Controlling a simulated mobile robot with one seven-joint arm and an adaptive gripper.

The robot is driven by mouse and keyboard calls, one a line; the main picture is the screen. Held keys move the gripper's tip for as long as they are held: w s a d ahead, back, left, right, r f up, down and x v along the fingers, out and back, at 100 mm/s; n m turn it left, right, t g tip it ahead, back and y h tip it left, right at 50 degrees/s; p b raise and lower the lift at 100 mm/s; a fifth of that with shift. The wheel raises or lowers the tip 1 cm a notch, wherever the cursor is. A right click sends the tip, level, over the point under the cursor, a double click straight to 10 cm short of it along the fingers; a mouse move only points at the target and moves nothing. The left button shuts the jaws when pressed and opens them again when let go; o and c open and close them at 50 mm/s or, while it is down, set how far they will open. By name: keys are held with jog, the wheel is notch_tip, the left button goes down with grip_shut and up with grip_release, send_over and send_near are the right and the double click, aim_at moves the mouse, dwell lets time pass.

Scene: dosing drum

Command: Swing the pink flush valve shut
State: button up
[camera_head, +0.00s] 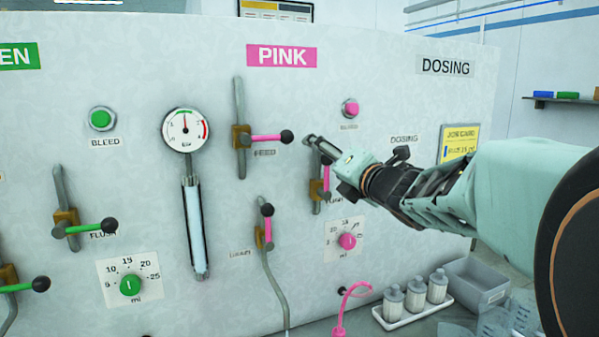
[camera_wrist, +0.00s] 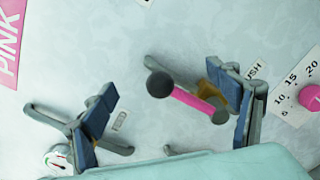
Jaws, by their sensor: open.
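The pink flush valve (camera_head: 326,178) is on the panel under the PINK sign, on a vertical grey pipe. Its pink lever stands roughly upright, along the pipe. My gripper (camera_head: 312,140) is in front of its upper part and hides the upper end of the lever. In the wrist view, the pink lever (camera_wrist: 192,101) with a black ball end lies between the two spread fingers of my gripper (camera_wrist: 168,108), nearer the right finger. The brass body shows beside that finger. The gripper is open and holds nothing. Whether a finger touches the valve, I cannot tell.
The pink feed valve (camera_head: 268,138) is just left of my gripper, its lever level. A lower pink valve (camera_head: 267,230), a pink dial (camera_head: 347,241) and a pink bleed button (camera_head: 350,108) are nearby. A tray of bottles (camera_head: 414,311) stands below right.

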jog(key=shift+w+d+f+b, duration=0.1)
jog(key=shift+d+f+b, duration=0.3)
jog(key=shift+f+b, duration=0.1)
jog(key=w+d+f+b, duration=0.2)
jog(key=d+f+b, duration=0.3)
jog(key=d+f, duration=0.2)
jog(key=shift+w+d+b, duration=0.3)
jog(key=shift+d+b, duration=0.1)
jog(key=shift+d, duration=0.05)
dwell(1.5)
jog(key=shift+f+b, duration=1.05)
jog(key=shift+b, duration=0.15)
jog(key=shift+f, duration=0.1)
